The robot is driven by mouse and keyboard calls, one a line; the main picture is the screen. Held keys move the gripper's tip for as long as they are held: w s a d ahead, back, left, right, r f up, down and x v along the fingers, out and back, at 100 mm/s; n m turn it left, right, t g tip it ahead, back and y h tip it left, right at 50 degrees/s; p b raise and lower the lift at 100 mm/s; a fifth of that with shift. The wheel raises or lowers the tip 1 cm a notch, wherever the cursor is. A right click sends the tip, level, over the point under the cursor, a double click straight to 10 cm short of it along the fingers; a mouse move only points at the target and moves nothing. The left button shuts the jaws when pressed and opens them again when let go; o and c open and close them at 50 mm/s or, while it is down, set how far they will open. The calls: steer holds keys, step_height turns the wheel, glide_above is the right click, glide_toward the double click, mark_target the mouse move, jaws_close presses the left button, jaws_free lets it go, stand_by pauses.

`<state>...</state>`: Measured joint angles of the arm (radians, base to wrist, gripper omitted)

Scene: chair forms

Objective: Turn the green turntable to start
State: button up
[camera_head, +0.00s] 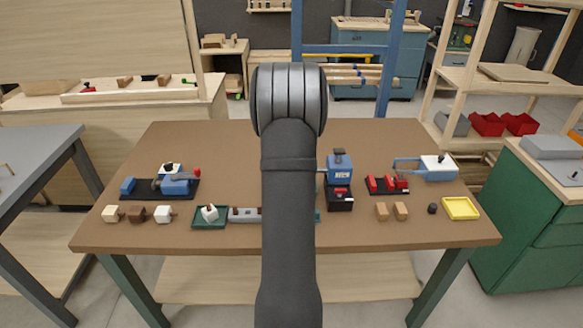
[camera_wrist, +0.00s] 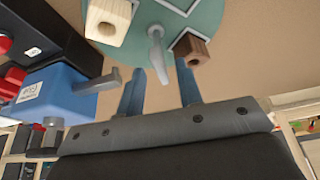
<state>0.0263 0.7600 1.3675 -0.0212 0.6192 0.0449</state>
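The green turntable (camera_wrist: 190,12) shows at the top of the wrist view, a round disc with pale outlined markings. A grey pointed handle (camera_wrist: 156,45) stands out from it. In the head view my arm hides the turntable and gripper.
A blue machine (camera_head: 340,168) with a side lever stands close by, left in the wrist view (camera_wrist: 52,92). The brown table (camera_head: 225,150) also holds a green tray (camera_head: 195,222), another blue device (camera_head: 175,185), a yellow tray (camera_head: 461,217) and small blocks. The table's back is mostly clear.

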jaws_close()
steer(key=shift+m, duration=0.6)
steer(key=shift+a+m+g+h, duration=0.15)
steer(key=shift+m+g+h, duration=0.15)
steer(key=shift+m+h, duration=0.8)
steer(key=shift+w+a+m+g, duration=0.15)
steer(key=shift+m+g, duration=0.15)
steer(key=shift+m, duration=1.8)
steer(key=shift+f+m+h, duration=0.1)
steer(key=shift+m+h, duration=0.3)
jaws_free()
